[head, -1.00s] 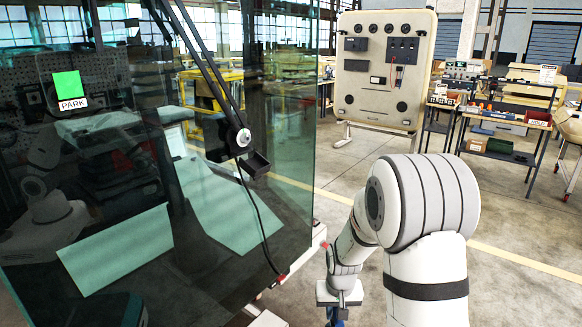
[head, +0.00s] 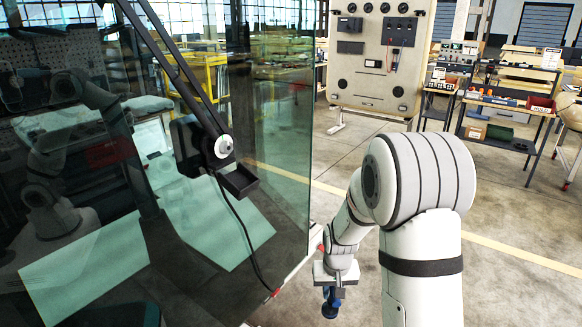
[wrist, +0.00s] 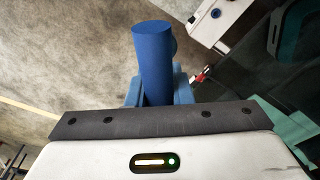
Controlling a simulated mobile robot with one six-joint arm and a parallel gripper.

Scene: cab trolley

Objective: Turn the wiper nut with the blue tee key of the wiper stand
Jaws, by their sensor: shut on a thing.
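The wiper nut (head: 224,146) is the silvery round piece at the wiper arm's pivot, in front of the dark glass in the head view. A small black bracket (head: 240,181) sits just below it. My gripper (head: 331,292) hangs low, to the right of the glass and well below the nut. It is shut on the blue tee key (head: 330,307), whose lower part is cut off by the frame or hard to make out. In the wrist view the blue tee key (wrist: 153,60) shows as a thick cylinder standing out past the jaws.
The large glass pane (head: 275,130) fills the left side, with its right edge near my arm. A black cable (head: 242,235) hangs from the pivot. An instrument panel (head: 378,60) and a work table (head: 505,105) stand behind.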

